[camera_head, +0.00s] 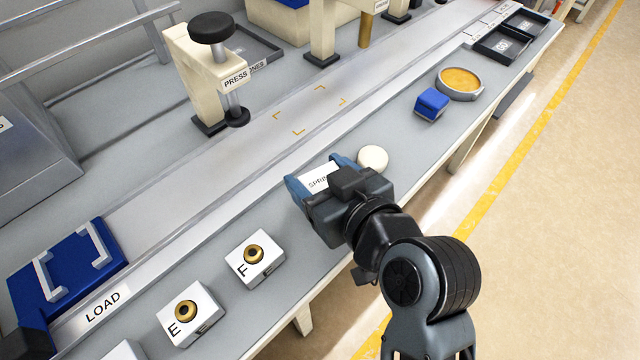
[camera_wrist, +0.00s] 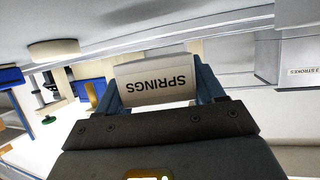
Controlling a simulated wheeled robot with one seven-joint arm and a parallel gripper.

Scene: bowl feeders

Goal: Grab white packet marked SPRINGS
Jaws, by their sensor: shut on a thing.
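The white packet (camera_head: 318,177) marked SPRINGS is between the blue-grey fingers of my gripper (camera_head: 316,176), above the grey bench. In the wrist view the packet (camera_wrist: 155,82) sits between both fingers, its printing upside down. My gripper (camera_wrist: 160,90) is shut on it. In the head view the gripper body hides the packet's right part and the end of its word. The bench surface right under the packet is hidden.
A round cream disc (camera_head: 373,158) lies close to the right of my gripper. White blocks F (camera_head: 270,268) and E (camera_head: 205,325) stand at the front left. A blue box (camera_head: 431,104) and an orange-filled round dish (camera_head: 460,84) stand farther right. The press (camera_head: 195,75) stands behind.

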